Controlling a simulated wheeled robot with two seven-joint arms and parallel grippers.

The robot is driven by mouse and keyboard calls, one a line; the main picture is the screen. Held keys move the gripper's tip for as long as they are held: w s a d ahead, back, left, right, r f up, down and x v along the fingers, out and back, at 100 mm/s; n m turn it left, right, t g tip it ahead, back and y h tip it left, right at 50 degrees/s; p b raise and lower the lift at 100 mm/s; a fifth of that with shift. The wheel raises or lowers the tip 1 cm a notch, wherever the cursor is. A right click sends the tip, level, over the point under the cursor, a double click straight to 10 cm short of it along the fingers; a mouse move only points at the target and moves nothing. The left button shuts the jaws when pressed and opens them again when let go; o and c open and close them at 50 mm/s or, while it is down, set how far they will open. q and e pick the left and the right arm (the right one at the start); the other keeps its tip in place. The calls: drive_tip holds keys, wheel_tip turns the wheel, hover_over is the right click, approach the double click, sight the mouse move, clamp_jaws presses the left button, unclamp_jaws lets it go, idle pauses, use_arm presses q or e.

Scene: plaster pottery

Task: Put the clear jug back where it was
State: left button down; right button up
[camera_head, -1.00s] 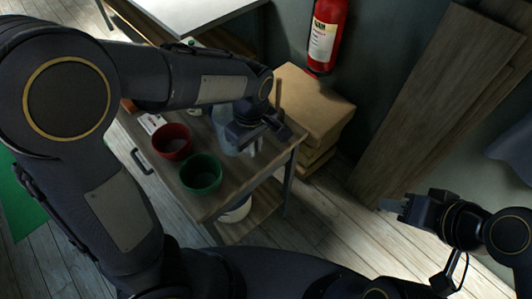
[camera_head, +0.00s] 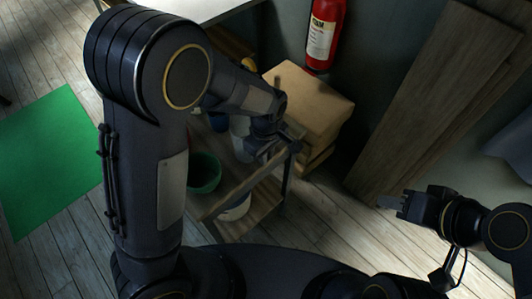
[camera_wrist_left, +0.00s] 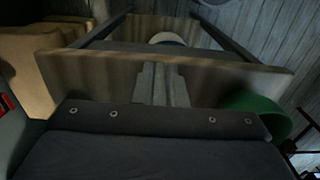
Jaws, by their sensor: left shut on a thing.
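The clear jug (camera_head: 241,136) is a pale, see-through shape beside my left gripper in the head view, partly hidden by my left arm. It is over the wooden cart top (camera_head: 240,193); I cannot tell whether it touches the wood. My left gripper (camera_head: 270,149) is shut on it near the cart's right edge.
A green bowl (camera_head: 204,173) stands on the cart, left of the jug. A blue thing (camera_head: 219,122) is partly hidden behind my arm. A white bowl (camera_head: 236,210) is on the shelf below. Cardboard boxes (camera_head: 310,101) stand close behind the cart's right end.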

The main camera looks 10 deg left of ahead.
use_arm(q)
drive_tip(key=shift+f, duration=0.2)
drive_tip(key=c, duration=1.5)
unclamp_jaws()
drive_tip(key=shift+r, duration=0.1)
wheel_tip(320, 180, up, 12)
drive_tip(key=shift+r, duration=0.15)
drive_tip(key=s+a+r+m+t+h, duration=0.1)
drive_tip(key=s+a+m+t, duration=0.1)
drive_tip(key=s+a+m, duration=0.1)
drive_tip(key=s+a+r+m+t+h, duration=0.1)
drive_tip(key=s+a+m+t, duration=0.1)
drive_tip(key=s+a, duration=0.4)
drive_tip(key=s+a+r+m+t+h, duration=0.1)
drive_tip(key=s+a+m, duration=0.2)
drive_tip(key=s+a, duration=0.2)
drive_tip(key=shift+s+r+m+t+h, duration=0.2)
drive_tip(key=shift+s, duration=0.55)
drive_tip(key=shift+s+r+m+t+h, duration=0.15)
drive_tip(key=shift+s+m+t+h, duration=0.05)
drive_tip(key=shift+s, duration=0.55)
